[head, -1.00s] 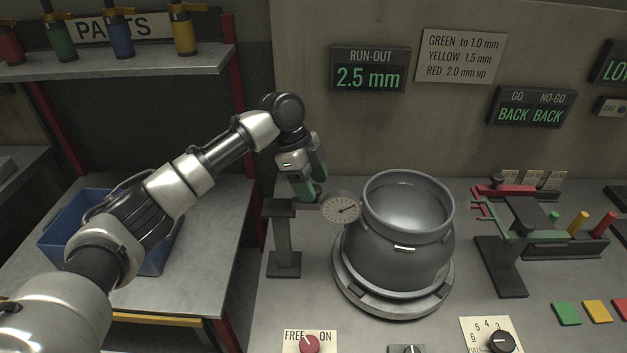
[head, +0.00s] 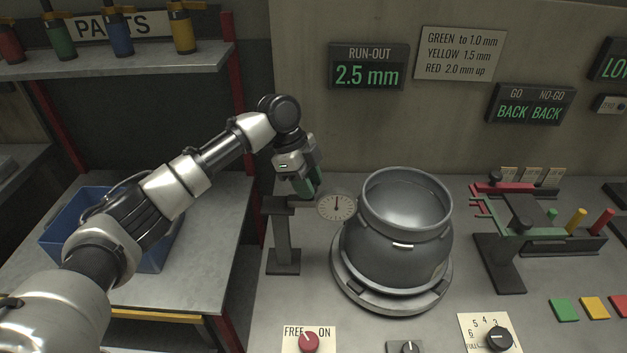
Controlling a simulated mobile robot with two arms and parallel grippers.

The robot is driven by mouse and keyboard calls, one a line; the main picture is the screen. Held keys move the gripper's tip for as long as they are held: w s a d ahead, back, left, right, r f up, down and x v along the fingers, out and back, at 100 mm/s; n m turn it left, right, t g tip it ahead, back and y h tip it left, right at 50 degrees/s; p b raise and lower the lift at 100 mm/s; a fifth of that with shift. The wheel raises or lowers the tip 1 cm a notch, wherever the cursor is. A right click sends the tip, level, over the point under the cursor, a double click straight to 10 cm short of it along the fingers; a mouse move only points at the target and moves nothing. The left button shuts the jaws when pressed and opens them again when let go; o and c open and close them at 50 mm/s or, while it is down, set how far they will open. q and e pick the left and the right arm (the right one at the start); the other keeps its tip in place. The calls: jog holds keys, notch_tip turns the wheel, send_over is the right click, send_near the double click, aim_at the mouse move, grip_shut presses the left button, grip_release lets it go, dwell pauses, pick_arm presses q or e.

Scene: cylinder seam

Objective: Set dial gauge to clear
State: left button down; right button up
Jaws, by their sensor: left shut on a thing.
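The dial gauge (head: 336,207) has a round pale face, and its needle points up. It sits beside the left side of a grey metal vessel (head: 402,240), near the neck. A narrow gap seems to show between them, but I cannot tell whether they touch. My left gripper (head: 304,188) is shut at the gauge's upper left, above the grey gauge stand (head: 283,240). Its fingers hide the part they hold. The run-out display (head: 368,68) reads 2.5 mm in green. My right gripper is not in view.
The vessel stands on a round turntable (head: 348,290). A red FREE/ON knob (head: 309,342), a small switch (head: 405,347) and a numbered dial (head: 498,338) line the front. A gauge rack (head: 500,262) with coloured pegs stands right. A blue bin (head: 62,242) is at left.

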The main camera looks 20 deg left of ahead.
pick_arm(q)
jog(key=a, duration=0.2)
jog(key=s+a+p, duration=0.1)
jog(key=a, duration=0.1)
jog(key=s+a, duration=0.1)
jog(key=a, duration=0.2)
jog(key=shift+p, duration=0.35)
jog(key=shift+w+d, duration=0.1)
jog(key=shift+d, duration=0.05)
jog(key=c, duration=1.2)
grip_release()
jog(key=o, duration=0.4)
jog(key=shift+a, duration=0.3)
jog(key=shift+d, duration=0.15)
jog(key=shift+r, duration=0.2)
jog(key=b+v, duration=0.2)
jog(key=v, duration=0.8)
jog(key=shift+a+r+b, duration=0.2)
jog(key=shift+a+b, duration=0.05)
jog(key=shift+b, duration=0.05)
